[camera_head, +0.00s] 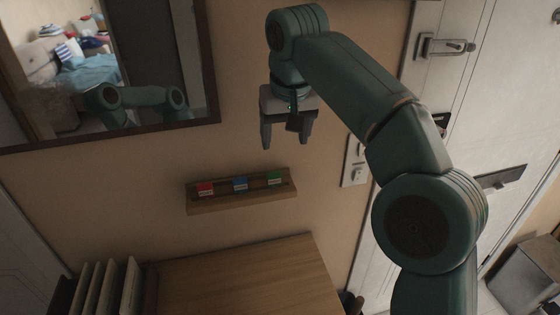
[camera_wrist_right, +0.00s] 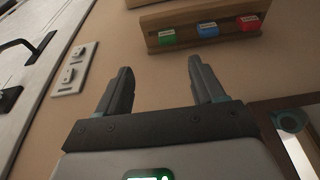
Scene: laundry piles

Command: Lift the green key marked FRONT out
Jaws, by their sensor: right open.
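The green key (camera_head: 274,178) is at the right end of a small wooden wall rack (camera_head: 240,205), with a blue key (camera_head: 240,184) in the middle and a red key (camera_head: 205,189) at the left. In the right wrist view the green key (camera_wrist_right: 167,36) is at the left end of the rack. The tags carry small lettering that I cannot read surely. My right gripper (camera_head: 286,145) is open and empty, fingers pointing down, above the rack and apart from it. Its two fingers also show in the right wrist view (camera_wrist_right: 160,66). My left gripper is not in view.
A wooden tabletop (camera_head: 240,275) lies below the rack, with upright files or books (camera_head: 105,288) at its left. A framed mirror (camera_head: 165,70) hangs at upper left. A switch plate (camera_head: 354,163) and a white door (camera_head: 500,110) are at the right. The wall around the rack is clear.

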